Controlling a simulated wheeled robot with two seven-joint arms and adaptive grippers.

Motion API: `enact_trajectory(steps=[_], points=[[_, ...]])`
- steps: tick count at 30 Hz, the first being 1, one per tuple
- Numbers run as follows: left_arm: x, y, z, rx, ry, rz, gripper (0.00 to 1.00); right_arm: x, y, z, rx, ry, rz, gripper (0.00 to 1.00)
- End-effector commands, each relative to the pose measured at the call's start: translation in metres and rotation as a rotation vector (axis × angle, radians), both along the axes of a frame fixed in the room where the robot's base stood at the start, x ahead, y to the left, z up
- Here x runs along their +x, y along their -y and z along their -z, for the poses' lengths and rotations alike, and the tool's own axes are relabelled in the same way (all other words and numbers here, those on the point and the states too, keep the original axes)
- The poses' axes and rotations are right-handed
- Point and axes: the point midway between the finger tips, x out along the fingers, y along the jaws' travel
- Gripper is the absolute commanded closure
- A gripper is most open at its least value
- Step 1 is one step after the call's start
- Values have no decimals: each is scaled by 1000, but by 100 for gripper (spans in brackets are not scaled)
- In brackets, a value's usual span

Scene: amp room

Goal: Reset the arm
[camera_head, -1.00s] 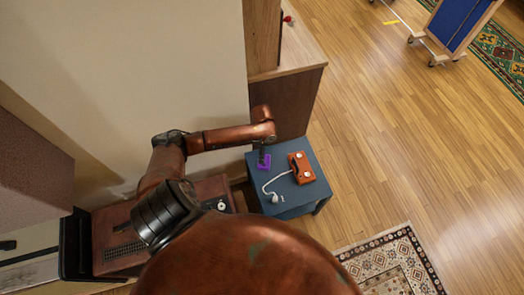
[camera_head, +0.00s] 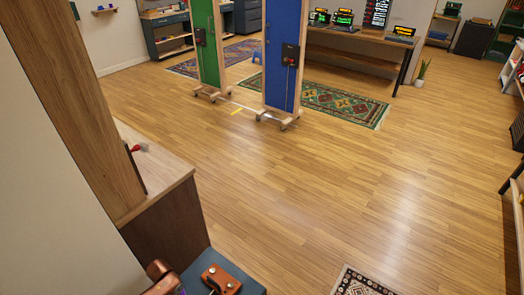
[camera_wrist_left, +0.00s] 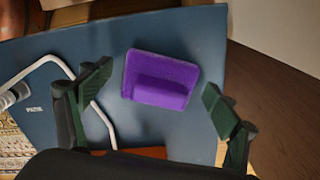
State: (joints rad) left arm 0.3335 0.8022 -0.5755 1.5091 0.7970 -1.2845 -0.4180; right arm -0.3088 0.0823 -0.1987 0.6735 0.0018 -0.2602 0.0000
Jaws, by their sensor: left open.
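My left arm (camera_head: 160,277) shows as a copper-coloured link at the bottom edge of the head view; its gripper lies out of that view. In the left wrist view my left gripper (camera_wrist_left: 157,80) is open, its two dark green fingers spread. A purple block (camera_wrist_left: 160,88) with a raised ridge shows between the fingers, on the blue-grey table (camera_wrist_left: 195,28). I see no finger closed on it. My right gripper is in neither view.
An orange box with white knobs (camera_head: 221,280) sits on the small blue table (camera_head: 248,283). Open wooden floor (camera_head: 300,190) spreads rightward; green (camera_head: 207,45) and blue (camera_head: 283,55) panels stand farther back.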

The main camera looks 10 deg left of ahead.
Motion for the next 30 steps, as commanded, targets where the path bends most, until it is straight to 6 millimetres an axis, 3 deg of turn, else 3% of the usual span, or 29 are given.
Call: enact_trajectory(steps=[1,3,6,12,25,30], points=[[-1,0,14,0,-3,0,18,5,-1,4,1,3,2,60],[2,0,-9,0,5,1,18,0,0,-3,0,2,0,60],[2,0,-24,0,6,1,18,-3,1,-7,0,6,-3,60],[-3,4,-35,-1,2,1,18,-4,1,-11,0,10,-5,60],[-4,4,-33,0,0,0,18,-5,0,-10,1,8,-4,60],[0,0,-18,-1,-2,-1,18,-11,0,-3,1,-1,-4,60]])
